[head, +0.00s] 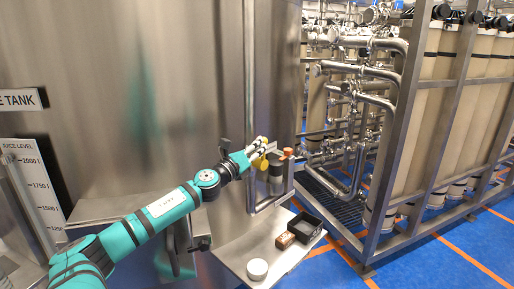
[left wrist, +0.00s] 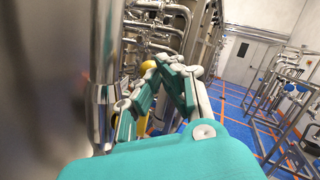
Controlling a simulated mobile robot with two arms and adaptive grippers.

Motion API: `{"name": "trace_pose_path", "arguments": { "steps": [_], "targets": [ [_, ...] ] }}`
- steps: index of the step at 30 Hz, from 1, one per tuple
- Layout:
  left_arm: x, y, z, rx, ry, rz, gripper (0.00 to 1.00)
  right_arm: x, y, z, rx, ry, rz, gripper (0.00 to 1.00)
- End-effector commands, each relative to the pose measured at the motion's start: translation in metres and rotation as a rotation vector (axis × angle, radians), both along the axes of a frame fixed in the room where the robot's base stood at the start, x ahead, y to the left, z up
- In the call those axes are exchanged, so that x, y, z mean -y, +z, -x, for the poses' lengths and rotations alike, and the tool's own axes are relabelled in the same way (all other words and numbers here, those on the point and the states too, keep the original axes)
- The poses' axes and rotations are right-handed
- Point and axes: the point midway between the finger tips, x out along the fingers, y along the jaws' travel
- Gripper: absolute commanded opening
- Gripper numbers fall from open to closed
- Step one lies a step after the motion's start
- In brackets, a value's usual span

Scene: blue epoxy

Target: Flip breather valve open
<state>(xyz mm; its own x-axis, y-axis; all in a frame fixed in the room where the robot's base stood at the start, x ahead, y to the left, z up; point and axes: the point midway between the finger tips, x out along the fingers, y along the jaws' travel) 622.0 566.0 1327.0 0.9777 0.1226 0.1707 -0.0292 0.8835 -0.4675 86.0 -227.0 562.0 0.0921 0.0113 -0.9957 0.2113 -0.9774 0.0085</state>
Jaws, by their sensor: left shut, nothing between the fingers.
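My left gripper (head: 257,146) reaches in from the left beside the big steel tank. Its fingers are closed with nothing between them, and they also show in the left wrist view (left wrist: 160,66). A yellow part (head: 262,163), likely the breather valve's lever, shows just below the fingertips in the head view. In the left wrist view a yellow piece (left wrist: 146,70) is mostly hidden behind the fingers. I cannot tell whether the fingers touch it. A steel cylindrical fitting (head: 275,181) stands below it, with an orange-brown part (head: 288,152) to its right. My right gripper is not in view.
The steel tank (head: 130,90) fills the left, with a vertical pipe (head: 250,80) on it; the pipe stands close left of my gripper in the wrist view. A steel shelf (head: 235,258) below holds a black tray (head: 305,226), a small brown box (head: 285,240) and a white round lid (head: 257,268).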

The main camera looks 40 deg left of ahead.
Motion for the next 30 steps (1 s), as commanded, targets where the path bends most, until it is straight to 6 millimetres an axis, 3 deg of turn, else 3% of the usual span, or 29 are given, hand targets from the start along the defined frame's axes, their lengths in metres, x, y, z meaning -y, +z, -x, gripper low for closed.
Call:
{"name": "trace_pose_path", "arguments": {
  "steps": [8, 30],
  "targets": [
    [0.002, -0.005, 0.014, -0.003, -0.001, 0.0, 0.0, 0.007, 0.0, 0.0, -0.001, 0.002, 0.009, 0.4],
    [0.013, -0.021, 0.112, -0.001, 0.0, 0.003, 0.0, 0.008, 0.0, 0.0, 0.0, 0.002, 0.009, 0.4]
  ]
}}
